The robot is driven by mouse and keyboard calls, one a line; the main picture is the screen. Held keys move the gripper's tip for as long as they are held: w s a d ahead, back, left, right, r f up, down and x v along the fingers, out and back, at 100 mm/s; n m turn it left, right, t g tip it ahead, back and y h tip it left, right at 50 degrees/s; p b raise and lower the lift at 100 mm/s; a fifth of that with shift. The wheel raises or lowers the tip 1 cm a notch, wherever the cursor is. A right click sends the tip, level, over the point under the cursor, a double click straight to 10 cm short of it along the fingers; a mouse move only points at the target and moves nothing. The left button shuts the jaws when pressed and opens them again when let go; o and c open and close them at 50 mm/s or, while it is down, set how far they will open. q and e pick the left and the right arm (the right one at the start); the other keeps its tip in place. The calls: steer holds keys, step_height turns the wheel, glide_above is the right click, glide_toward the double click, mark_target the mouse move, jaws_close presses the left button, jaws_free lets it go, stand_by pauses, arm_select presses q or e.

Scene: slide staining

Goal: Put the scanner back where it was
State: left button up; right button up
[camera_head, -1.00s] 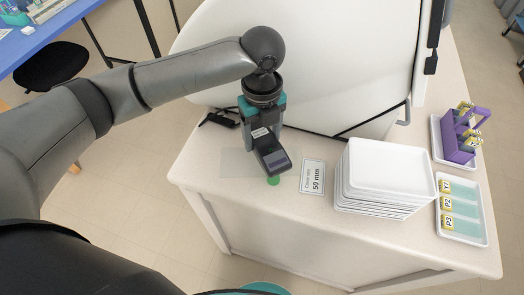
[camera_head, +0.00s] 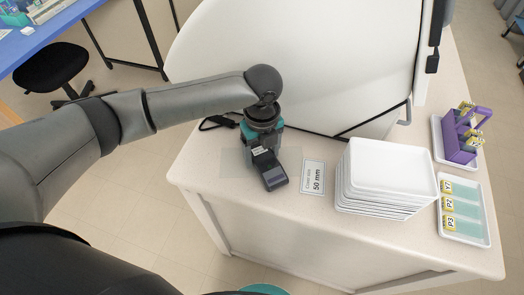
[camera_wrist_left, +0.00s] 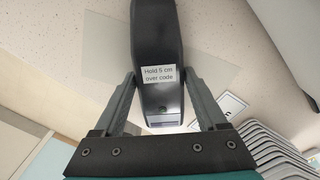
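The scanner (camera_head: 270,171) is dark, with a grey end toward the front of the bench. In the left wrist view the scanner (camera_wrist_left: 158,50) carries a label reading "Hold 5 cm over code". My left gripper (camera_head: 262,148) points down over it, and in the left wrist view its fingers (camera_wrist_left: 161,88) close on both sides of the scanner's body. The scanner is at or just above the bench top, over the right part of a pale grey rectangle (camera_head: 232,164); contact with the bench cannot be told. My right gripper is not in view.
A "50 mm" card (camera_head: 313,177) lies right of the scanner. A stack of white trays (camera_head: 385,180) stands beyond it. Farther right are a tray of labelled slides (camera_head: 465,236) and a purple rack (camera_head: 460,148). A large white housing (camera_head: 300,65) stands behind. The bench's front left is clear.

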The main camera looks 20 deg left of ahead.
mark_target(262, 154)
arm_select(q)
steer(key=o, duration=0.4)
steer(key=shift+c, duration=0.2)
step_height(262, 154, up, 12)
steer(key=p, duration=0.1)
steer(key=shift+r, duration=0.25)
